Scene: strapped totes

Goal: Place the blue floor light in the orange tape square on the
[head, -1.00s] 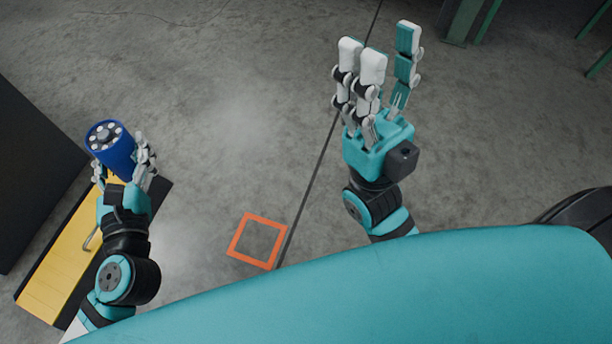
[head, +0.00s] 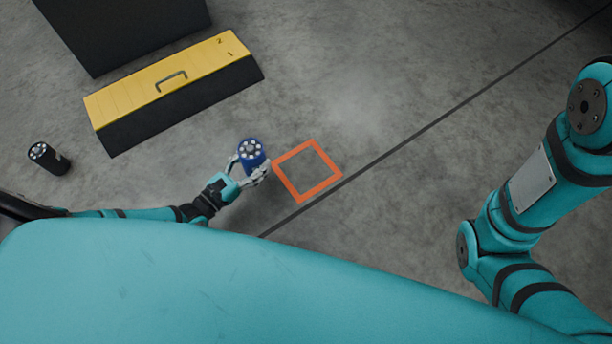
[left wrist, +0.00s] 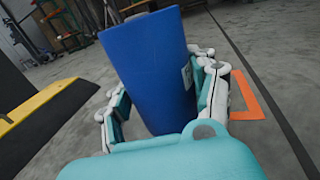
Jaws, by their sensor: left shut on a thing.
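The blue floor light (head: 250,152) is a blue cylinder with a ring of small lights on its top. My left gripper (head: 249,172) is shut on it. In the left wrist view the blue floor light (left wrist: 150,70) stands between the fingers, slightly tilted in the picture. The orange tape square (head: 331,158) is on the grey floor just right of the light, and part of it shows in the left wrist view (left wrist: 245,98). The light appears beside the square, not inside it; its height above the floor is hard to tell. My right gripper is out of view.
A black floor light (head: 49,158) stands at the left. A yellow-topped black box (head: 150,85) with a handle lies behind, near a dark block (head: 125,25). A dark line (head: 440,118) crosses the floor past the square. The square is empty.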

